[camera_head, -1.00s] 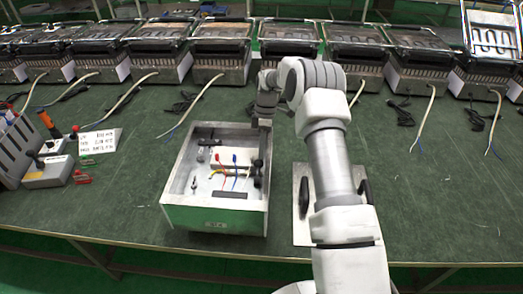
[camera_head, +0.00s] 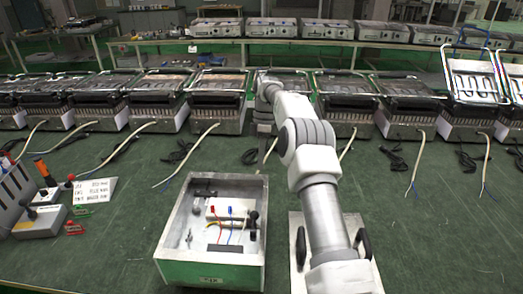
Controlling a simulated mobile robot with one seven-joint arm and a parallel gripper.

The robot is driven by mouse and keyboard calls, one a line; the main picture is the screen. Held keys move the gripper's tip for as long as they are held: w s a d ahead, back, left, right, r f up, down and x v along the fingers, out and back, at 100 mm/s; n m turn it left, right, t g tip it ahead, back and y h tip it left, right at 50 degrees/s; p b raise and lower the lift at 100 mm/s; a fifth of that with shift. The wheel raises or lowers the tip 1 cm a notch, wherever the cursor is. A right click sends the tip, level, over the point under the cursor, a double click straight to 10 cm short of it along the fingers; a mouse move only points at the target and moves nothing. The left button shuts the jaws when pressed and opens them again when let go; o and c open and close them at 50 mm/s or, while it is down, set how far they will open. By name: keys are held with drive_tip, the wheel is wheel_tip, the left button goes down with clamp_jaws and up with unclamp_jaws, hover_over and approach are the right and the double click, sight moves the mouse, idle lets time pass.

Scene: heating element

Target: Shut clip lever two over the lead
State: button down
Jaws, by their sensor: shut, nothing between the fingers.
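An open metal box with a green front (camera_head: 210,272) stands on the green bench. Inside it is a white terminal block (camera_head: 222,206) with a small red lever (camera_head: 212,209) and a small blue lever (camera_head: 230,210). They look upright, but they are too small to tell whether either is shut over a lead. Red, blue and yellow leads (camera_head: 222,230) run below the block.
Black knobs (camera_head: 253,218) stand along the box's right inner side. A metal plate with black handles (camera_head: 298,240) lies to the right under my arm. A grey holder (camera_head: 38,220) and a label card (camera_head: 93,191) are at left. Heater units (camera_head: 215,95) line the back.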

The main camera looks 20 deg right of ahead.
drive_tip(key=shift+p+v, duration=0.5)
drive_tip(key=shift+v, duration=0.95)
